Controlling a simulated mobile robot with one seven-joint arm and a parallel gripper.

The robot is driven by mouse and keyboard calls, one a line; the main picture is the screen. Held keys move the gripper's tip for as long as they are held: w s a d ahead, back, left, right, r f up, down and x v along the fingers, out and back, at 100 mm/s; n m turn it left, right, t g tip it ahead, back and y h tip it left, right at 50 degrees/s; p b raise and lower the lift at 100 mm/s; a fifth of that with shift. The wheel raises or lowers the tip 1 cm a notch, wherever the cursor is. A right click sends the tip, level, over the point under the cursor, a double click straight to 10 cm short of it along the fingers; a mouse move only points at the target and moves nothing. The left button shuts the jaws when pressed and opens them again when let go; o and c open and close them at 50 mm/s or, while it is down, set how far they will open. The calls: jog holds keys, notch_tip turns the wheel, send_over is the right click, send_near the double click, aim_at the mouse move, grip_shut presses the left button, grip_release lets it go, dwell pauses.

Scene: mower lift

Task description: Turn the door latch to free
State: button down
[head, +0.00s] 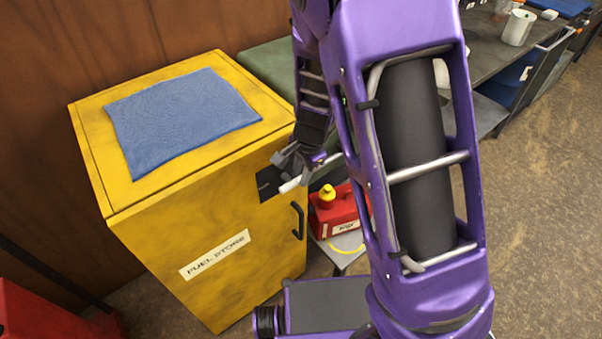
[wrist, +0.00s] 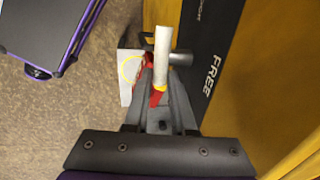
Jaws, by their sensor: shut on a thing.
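The latch handle (head: 290,186) is a pale bar in front of a black plate (head: 266,184) on the yellow cabinet's front, near its upper right corner. In the wrist view the pale bar (wrist: 164,42) points up the picture, and the plate (wrist: 203,70) beside it reads FREE, with a smaller word above, partly cut off. My gripper (head: 303,168) is at the latch, and in the wrist view its fingers (wrist: 163,75) are shut on the bar. My gripper hides part of the handle in the head view.
The yellow cabinet (head: 215,225), marked FUEL STORE, has a blue cloth (head: 180,118) on top and a black door pull (head: 298,221). A red can (head: 333,212) with a yellow cap stands on a low stand just right. A workbench (head: 490,50) is behind right. Open floor lies right.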

jog(key=shift+f, duration=0.1)
jog(key=y+b, duration=0.1)
jog(key=f+g+y+b, duration=0.1)
jog(key=b, duration=0.1)
jog(key=shift+w+d, duration=0.25)
jog(key=shift+d, duration=0.1)
jog(key=g+y, duration=0.1)
jog(key=g+y+b, duration=0.1)
jog(key=shift+d+f+m+y, duration=0.1)
jog(key=shift+f+m+y, duration=0.1)
jog(key=shift+m+y, duration=0.1)
jog(key=shift+f+g+y, duration=0.3)
jog(key=shift+g+y, duration=0.4)
jog(key=shift+y, duration=0.5)
jog(key=g+y, duration=0.1)
jog(key=f+y, duration=0.1)
jog(key=y, duration=0.1)
jog(key=m+g+y, duration=0.1)
jog(key=shift+f+g+y+b, duration=0.3)
jog(key=shift+f, duration=0.05)
jog(key=shift+s+a+f+m+g+y+b, duration=0.1)
jog(key=shift+a+g+y+b, duration=0.15)
jog(key=shift+y, duration=0.4)
jog(key=shift+s+a+f+m+g+y+b, duration=0.15)
jog(key=shift+g+y, duration=0.2)
jog(key=shift+y, duration=0.25)
jog(key=shift+a+f+m+g+y+b, duration=0.15)
jog(key=shift+g+y, duration=0.15)
jog(key=shift+y, duration=0.35)
